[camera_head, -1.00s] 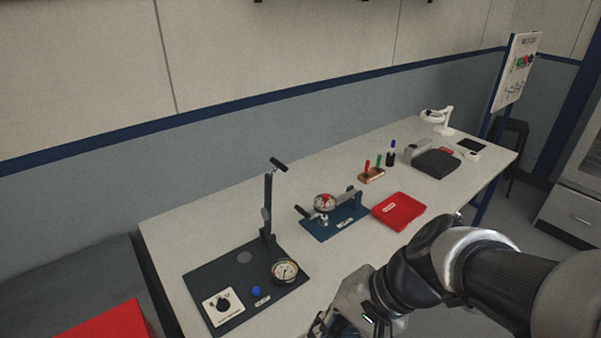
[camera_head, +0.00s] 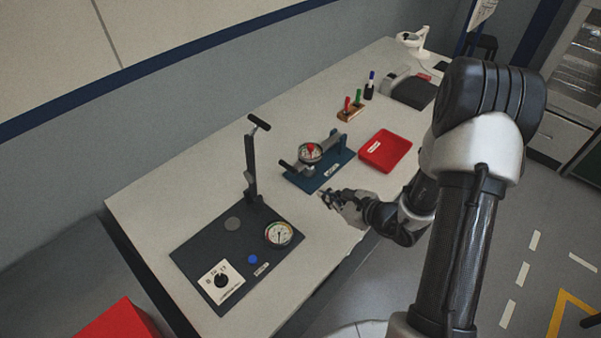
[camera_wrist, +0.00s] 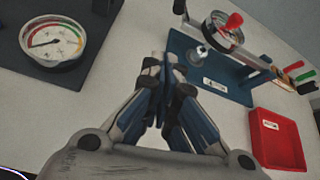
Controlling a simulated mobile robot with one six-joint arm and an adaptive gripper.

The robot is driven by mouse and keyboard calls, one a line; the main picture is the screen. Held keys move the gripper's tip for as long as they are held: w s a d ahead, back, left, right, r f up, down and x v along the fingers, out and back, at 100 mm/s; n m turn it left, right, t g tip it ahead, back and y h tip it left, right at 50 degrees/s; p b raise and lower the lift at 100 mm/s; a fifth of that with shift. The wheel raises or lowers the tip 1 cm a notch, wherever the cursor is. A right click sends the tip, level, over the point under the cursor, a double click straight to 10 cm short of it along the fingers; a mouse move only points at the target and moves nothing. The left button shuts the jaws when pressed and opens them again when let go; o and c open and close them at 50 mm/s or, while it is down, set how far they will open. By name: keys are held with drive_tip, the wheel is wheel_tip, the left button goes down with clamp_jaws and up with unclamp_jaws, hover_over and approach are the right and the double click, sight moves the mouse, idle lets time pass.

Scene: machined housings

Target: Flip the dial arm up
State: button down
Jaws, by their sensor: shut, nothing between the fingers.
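A blue fixture (camera_head: 322,178) stands on the bench and carries a grey arm (camera_head: 329,145) with a round dial (camera_head: 310,152) that has a red knob or pointer. The arm lies about level over the base. In the wrist view the fixture (camera_wrist: 216,86) is at upper right, with the dial (camera_wrist: 224,32) and its red part above a metal post. My gripper (camera_head: 325,197) is over the bench at the near side of the fixture, apart from it. In the wrist view my gripper (camera_wrist: 163,66) has its fingertips together, with nothing between them.
A dark plate (camera_head: 205,250) with a gauge (camera_head: 278,234), knob, blue button and upright lever (camera_head: 250,165) stands to the left. A red tray (camera_head: 385,151) lies right of the fixture. A wooden holder (camera_head: 351,114) with red and green handles is behind. Bare bench lies in front.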

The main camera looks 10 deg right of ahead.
drive_tip(key=shift+w+d+f+m+h, duration=0.1)
drive_tip(key=shift+d+f+m+h, duration=0.2)
drive_tip(key=shift+d+f+m, duration=0.15)
drive_tip(key=shift+f, duration=0.1)
drive_tip(key=shift+w+a+f, duration=0.15)
drive_tip(key=shift+w+a, duration=0.05)
drive_tip(key=shift+w, duration=0.05)
drive_tip(key=b+x, duration=0.2)
drive_tip(key=x, duration=0.8)
drive_tip(key=r, duration=0.2)
drive_tip(key=a+r, duration=0.1)
drive_tip(key=r, duration=0.1)
drive_tip(key=shift+s+r, duration=0.1)
drive_tip(key=shift+r, duration=0.1)
drive_tip(key=shift+d, duration=0.1)
